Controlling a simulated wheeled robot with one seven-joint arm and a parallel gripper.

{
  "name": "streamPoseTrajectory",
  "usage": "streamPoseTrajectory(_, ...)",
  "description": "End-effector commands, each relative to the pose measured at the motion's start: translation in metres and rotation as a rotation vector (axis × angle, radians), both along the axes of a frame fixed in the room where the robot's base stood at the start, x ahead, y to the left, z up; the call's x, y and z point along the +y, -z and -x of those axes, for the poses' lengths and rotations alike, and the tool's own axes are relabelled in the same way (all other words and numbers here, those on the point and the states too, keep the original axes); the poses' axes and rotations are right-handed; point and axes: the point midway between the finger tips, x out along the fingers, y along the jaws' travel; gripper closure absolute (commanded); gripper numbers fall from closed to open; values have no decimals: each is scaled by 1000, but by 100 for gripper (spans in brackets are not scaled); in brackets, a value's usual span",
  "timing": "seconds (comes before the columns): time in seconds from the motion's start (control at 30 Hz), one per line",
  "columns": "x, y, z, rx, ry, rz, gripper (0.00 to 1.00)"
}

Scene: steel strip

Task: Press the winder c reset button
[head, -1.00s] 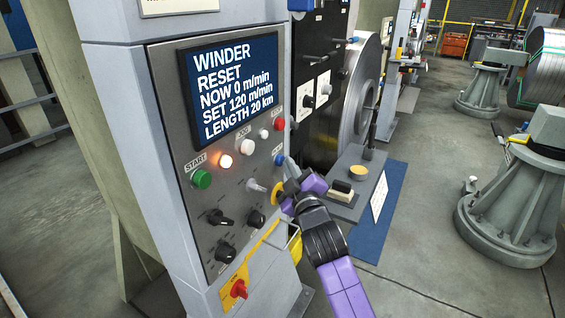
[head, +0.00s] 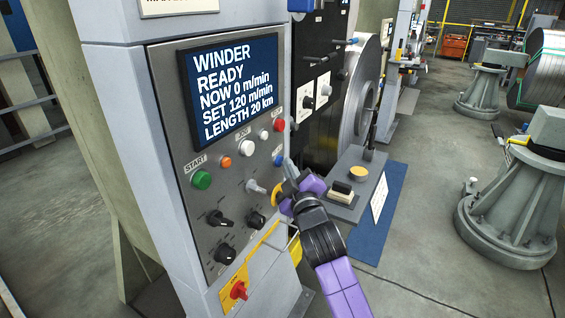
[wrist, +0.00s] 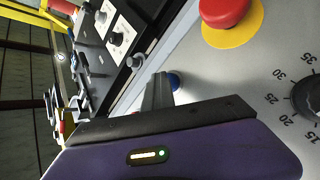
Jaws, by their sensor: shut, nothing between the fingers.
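The winder panel (head: 185,235) is a grey plate on a light column, with a screen (head: 232,85) reading "WINDER READY", 0 m/min. A blue button (head: 279,160) sits at its right edge, its label too small to read. It also shows in the wrist view (wrist: 174,82), partly behind the fingers. My gripper (head: 289,167) is shut and empty, its tips beside the blue button. In the wrist view the shut fingers (wrist: 158,92) point at the button; I cannot tell whether they touch it.
A green start button (head: 201,179), dim orange lamp (head: 226,162), white button (head: 247,147), red button (head: 279,125) and dark knobs share the panel. A red mushroom button on a yellow collar (wrist: 228,12) is close to my gripper. A grey desk (head: 350,207) stands right.

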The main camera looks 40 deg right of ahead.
Motion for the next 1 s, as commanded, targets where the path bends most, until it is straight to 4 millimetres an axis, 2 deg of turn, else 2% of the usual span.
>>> streamPoseTrajectory(0.33,-5,-1,16,1,0,-1,100)
streamPoseTrajectory(0.73,-7,-2,20,1,0,-2,100)
streamPoseTrajectory(1.0,-14,-4,42,1,1,-2,100)
